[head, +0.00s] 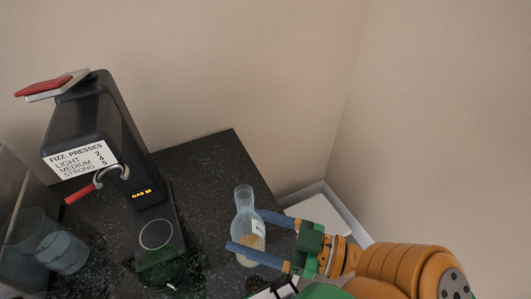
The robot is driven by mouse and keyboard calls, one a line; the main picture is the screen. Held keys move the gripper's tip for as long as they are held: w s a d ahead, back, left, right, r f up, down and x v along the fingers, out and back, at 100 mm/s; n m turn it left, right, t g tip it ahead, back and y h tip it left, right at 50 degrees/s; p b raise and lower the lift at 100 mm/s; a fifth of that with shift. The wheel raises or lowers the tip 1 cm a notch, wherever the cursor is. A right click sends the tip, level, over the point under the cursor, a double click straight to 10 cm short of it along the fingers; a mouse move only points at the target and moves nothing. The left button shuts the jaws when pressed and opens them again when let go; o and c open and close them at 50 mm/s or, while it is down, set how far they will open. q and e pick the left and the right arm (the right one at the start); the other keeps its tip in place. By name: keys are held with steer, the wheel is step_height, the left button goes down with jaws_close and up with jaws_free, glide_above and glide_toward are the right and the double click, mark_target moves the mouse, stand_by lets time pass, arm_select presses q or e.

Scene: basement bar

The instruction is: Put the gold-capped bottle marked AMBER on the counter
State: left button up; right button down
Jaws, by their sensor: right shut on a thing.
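A clear bottle (244,218) with a narrow neck and a pale label stands near the right edge of the dark speckled counter (205,165). No gold cap shows on it, and I cannot read its label. My right gripper (243,232) comes in from the right with its two blue fingers around the bottle's body, shut on it. The bottle looks upright; whether its base touches the counter I cannot tell. My left gripper is not in view.
A black fizz machine (105,125) with a red-tipped lever (80,193) stands at the left, a red and grey item on top. A clear glass (62,252) is at the lower left. A pale open box (322,212) sits beyond the counter's right edge. The back counter is clear.

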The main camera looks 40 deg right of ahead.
steer(key=w+d+f+b, duration=0.8)
steer(key=w+f+b, duration=0.2)
steer(key=f+b, duration=0.2)
steer(key=shift+d+f, duration=0.15)
steer(key=shift+f+b, duration=0.15)
steer(key=shift+b, duration=0.15)
jaws_free()
steer(key=shift+s, duration=0.1)
